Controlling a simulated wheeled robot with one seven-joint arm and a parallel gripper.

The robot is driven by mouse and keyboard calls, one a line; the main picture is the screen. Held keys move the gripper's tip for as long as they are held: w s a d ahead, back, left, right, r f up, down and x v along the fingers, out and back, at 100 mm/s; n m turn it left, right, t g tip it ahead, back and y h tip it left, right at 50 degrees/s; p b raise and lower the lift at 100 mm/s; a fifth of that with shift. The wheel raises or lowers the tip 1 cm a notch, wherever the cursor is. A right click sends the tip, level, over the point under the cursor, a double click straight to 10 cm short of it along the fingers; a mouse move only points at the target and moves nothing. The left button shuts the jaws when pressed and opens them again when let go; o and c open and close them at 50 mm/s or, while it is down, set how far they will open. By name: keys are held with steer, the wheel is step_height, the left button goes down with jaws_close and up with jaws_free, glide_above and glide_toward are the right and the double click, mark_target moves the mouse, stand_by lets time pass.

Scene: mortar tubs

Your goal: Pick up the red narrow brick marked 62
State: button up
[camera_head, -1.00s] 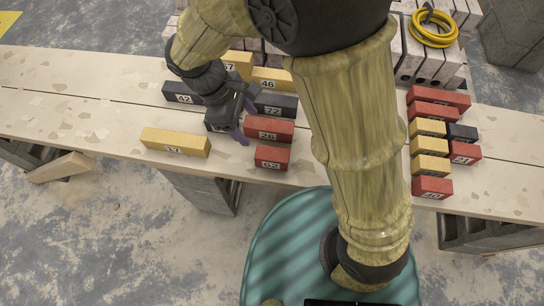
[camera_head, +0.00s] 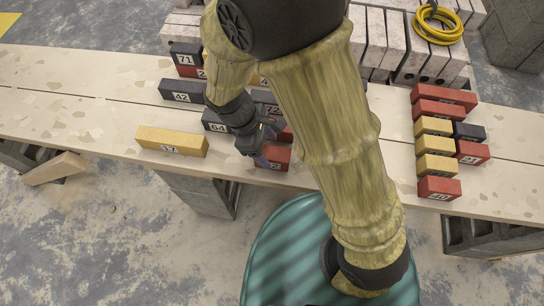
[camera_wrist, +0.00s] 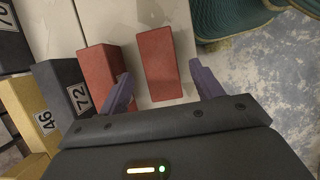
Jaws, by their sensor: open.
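The red narrow brick marked 62 (camera_head: 278,160) lies near the front edge of the plank table. My gripper (camera_head: 266,146) is over it and hides part of it and its label. In the wrist view this red brick (camera_wrist: 160,62) lies between the two open purple fingers of my gripper (camera_wrist: 160,72), and its number does not show there. The gap between the fingers is empty apart from the view of the brick below. A second red brick (camera_wrist: 101,70) lies just left of it, behind the left fingertip in the wrist view.
A yellow brick 57 (camera_head: 172,141) lies to the left. Dark bricks 42 (camera_head: 182,91), 64 (camera_head: 214,121) and 72 (camera_head: 268,100) lie behind. A red, yellow and dark brick group (camera_head: 438,145) stands at the right. The plank (camera_head: 90,105) is clear at the left.

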mark_target(272, 153)
steer(key=shift+b+x, duration=1)
steer(key=shift+x, duration=1.55)
steer(key=shift+d+f, duration=0.1)
steer(key=shift+f, duration=0.1)
steer(key=c, duration=1.4)
steer(key=shift+o, duration=0.2)
step_height(272, 153, up, 10)
steer(key=p, duration=0.3)
steer(key=shift+r, duration=0.25)
